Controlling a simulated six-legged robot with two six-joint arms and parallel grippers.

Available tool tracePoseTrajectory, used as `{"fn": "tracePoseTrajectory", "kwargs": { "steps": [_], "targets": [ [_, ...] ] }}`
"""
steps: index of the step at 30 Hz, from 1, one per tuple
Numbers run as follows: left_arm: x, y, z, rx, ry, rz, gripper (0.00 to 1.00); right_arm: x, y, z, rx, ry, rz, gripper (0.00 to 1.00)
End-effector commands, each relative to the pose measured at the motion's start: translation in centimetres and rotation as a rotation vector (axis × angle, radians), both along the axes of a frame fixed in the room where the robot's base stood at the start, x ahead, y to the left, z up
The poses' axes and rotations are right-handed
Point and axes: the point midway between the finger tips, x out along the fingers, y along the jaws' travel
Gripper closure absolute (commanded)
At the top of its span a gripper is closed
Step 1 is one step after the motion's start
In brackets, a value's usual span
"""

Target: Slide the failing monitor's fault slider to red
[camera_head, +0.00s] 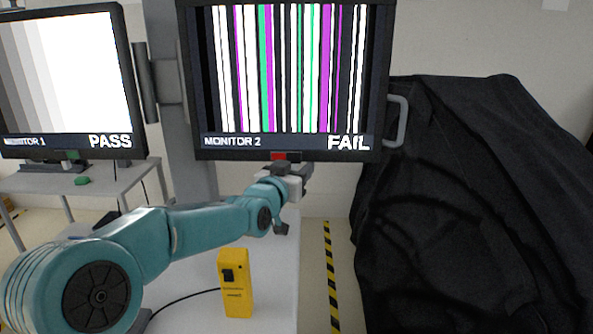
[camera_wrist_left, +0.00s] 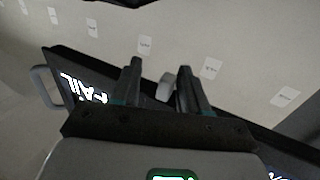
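Monitor 2 (camera_head: 290,143) shows coloured vertical stripes and the word FAIL. A small red patch (camera_head: 279,156) shows at its lower edge, just above my left gripper; the slider's knob cannot be made out there. My left gripper (camera_head: 300,176) is below the monitor's lower edge and partly hidden by its own wrist. In the left wrist view its two fingers (camera_wrist_left: 160,85) stand apart, with a pale rounded piece (camera_wrist_left: 166,86) beyond the gap; I cannot tell whether they touch it. My right gripper is not in view.
Monitor 1 (camera_head: 70,143) reads PASS, with a green patch (camera_head: 73,155) at its lower edge. A yellow box (camera_head: 236,285) with a cable stands on the white cart top (camera_head: 275,300). A black-covered cart (camera_head: 460,200) fills the right. A grey handle (camera_head: 398,120) juts from Monitor 2.

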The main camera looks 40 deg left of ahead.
Motion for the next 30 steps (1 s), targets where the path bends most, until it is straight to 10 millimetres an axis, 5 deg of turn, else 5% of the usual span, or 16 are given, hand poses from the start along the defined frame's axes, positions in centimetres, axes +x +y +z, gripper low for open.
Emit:
{"fn": "tracePoseTrajectory", "kwargs": {
  "steps": [10,24,30],
  "targets": [
    [-1.3,-0.4,-0.3,-0.003,0.002,0.002,0.56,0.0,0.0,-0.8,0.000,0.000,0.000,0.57],
    [-12.2,-4.1,-0.3,0.000,-0.001,0.002,0.56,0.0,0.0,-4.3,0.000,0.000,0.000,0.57],
    [-14.8,-5.0,-0.2,0.002,0.001,0.001,0.56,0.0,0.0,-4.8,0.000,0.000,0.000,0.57]
  ]
}}
